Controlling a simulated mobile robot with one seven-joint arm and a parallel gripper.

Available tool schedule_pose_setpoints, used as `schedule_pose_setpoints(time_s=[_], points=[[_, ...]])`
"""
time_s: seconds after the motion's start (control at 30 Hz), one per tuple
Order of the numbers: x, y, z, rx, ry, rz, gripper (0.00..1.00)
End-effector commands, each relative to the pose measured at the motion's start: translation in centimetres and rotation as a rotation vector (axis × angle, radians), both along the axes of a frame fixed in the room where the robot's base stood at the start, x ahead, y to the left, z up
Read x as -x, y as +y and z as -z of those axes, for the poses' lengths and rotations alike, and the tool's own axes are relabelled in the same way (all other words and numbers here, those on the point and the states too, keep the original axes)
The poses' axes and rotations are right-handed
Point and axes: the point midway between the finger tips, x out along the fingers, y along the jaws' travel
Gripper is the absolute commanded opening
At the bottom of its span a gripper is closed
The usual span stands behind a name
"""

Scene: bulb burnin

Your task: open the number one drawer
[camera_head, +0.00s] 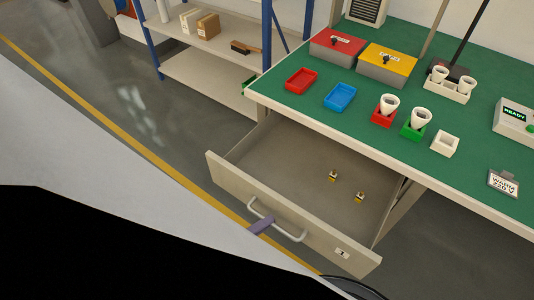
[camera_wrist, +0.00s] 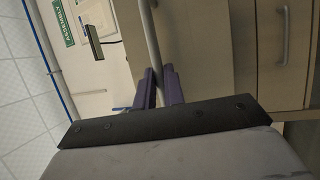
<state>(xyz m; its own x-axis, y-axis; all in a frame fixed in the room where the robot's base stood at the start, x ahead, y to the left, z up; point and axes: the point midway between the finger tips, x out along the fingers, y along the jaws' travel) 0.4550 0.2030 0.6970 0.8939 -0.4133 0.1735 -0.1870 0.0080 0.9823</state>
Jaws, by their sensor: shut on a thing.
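The drawer (camera_head: 225,165) under the green-topped workbench stands pulled well out in the head view. Its front carries a metal bar handle (camera_head: 290,236) and a small label (camera_head: 342,252), too small to read surely. Two small brass-and-dark pieces (camera_head: 333,175) (camera_head: 359,196) lie on the drawer floor. My gripper (camera_head: 262,224) has its purple fingers closed on the handle's bar. In the wrist view the purple fingers (camera_wrist: 159,88) sit on both sides of the handle bar (camera_wrist: 151,40). Most of my arm's far part is dark and hides the lower left of the head view.
The bench top (camera_head: 275,94) holds a red tray (camera_head: 301,80), a blue tray (camera_head: 340,97), red and yellow boxes, and several white bulbs in holders. A shelf rack (camera_head: 205,75) stands behind to the left. Another closed drawer with a handle (camera_wrist: 283,35) shows in the wrist view.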

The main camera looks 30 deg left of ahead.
Motion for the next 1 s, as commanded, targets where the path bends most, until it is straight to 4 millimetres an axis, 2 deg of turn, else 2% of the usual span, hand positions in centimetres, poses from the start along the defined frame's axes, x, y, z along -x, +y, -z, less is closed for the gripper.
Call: schedule_pose_setpoints(time_s=[0.23, 0.27, 0.43, 0.87, 1.0], points=[[0.01, 0.04, -0.01, 0.0, 0.0, -0.001, 0.0], [0.01, 0.04, -0.01, 0.0, 0.0, -0.001, 0.12], [0.0, 0.03, 0.0, 0.0, 0.0, -0.001, 0.33], [0.04, 0.05, 0.03, 0.0, 0.0, -0.001, 0.33], [0.92, 0.51, 0.32, -0.001, 0.001, -0.002, 0.33]])
